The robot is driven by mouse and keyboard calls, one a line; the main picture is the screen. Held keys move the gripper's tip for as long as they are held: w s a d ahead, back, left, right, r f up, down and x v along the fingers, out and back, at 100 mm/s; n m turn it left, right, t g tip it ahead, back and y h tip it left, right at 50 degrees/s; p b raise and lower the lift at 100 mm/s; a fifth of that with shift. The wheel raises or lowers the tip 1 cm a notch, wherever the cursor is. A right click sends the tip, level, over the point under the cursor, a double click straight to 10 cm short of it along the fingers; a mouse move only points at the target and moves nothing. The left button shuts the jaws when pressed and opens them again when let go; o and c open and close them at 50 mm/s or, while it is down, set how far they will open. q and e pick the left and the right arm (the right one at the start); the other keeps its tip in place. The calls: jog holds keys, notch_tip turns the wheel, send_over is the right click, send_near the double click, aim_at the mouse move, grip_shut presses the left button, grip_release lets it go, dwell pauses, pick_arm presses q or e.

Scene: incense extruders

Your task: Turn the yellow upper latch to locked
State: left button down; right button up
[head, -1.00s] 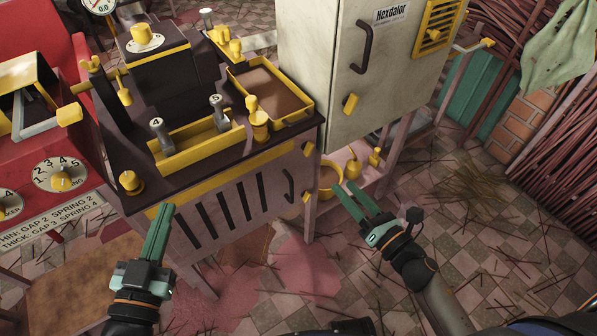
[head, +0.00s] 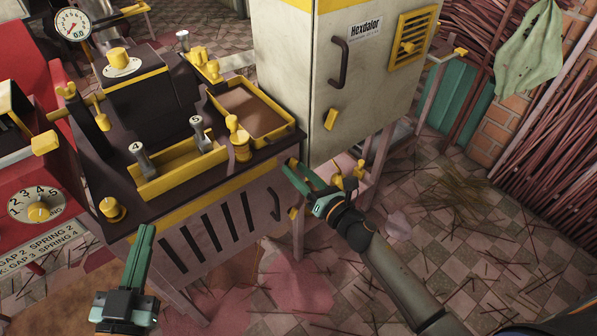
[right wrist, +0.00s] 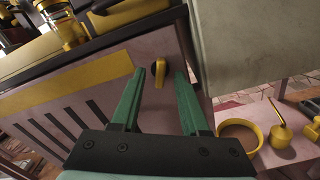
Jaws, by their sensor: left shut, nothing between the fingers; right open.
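The yellow upper latch (right wrist: 160,74) is on the pink front panel of the extruder cabinet, near its right edge. In the right wrist view its handle hangs down from a dark round pivot. My right gripper (head: 289,167) is open, and its green fingers stand to either side of the latch in that view. I cannot tell whether they touch it. In the head view the gripper hides this latch. A lower yellow latch (head: 293,213) shows below. My left gripper (head: 146,231) is shut and empty, in front of the cabinet's left part.
A grey cabinet (head: 370,95) with a yellow latch handle (head: 331,119) stands close to the right of the extruder. A low shelf holds a bowl (right wrist: 240,137) and yellow tools. The red machine (head: 45,195) is at the left. Sticks litter the tiled floor.

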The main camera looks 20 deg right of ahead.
grip_shut()
dwell(0.4)
